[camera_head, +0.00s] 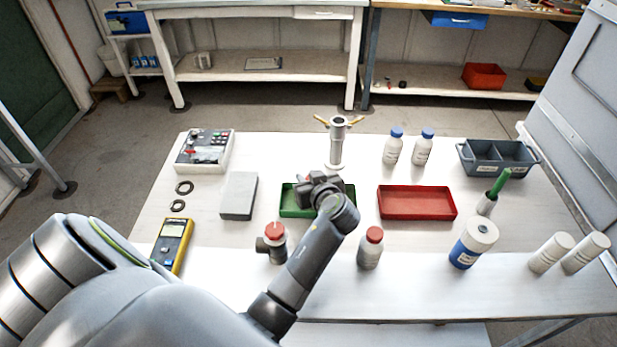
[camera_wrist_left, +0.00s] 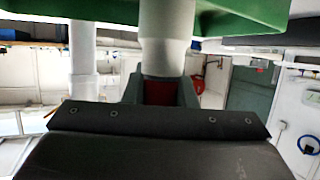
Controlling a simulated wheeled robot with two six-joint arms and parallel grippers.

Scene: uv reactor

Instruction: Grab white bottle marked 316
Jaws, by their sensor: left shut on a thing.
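My left gripper (camera_head: 318,190) is over the green tray (camera_head: 290,208) at the middle of the table. In the left wrist view the jaws (camera_wrist_left: 160,92) are shut on the red top of a white bottle (camera_wrist_left: 166,45), with the green tray (camera_wrist_left: 240,15) close by. The arm hides most of this bottle in the head view; I cannot read its marking. Two blue-capped white bottles (camera_head: 393,148) (camera_head: 422,150) stand at the back. My right gripper is not in view.
A red tray (camera_head: 417,203) lies right of the green tray. A white stand with yellow handles (camera_head: 337,145) rises behind. A grey block (camera_head: 239,196), yellow meter (camera_head: 172,245), grey divided bin (camera_head: 497,158) and blue-and-white container (camera_head: 473,243) stand around.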

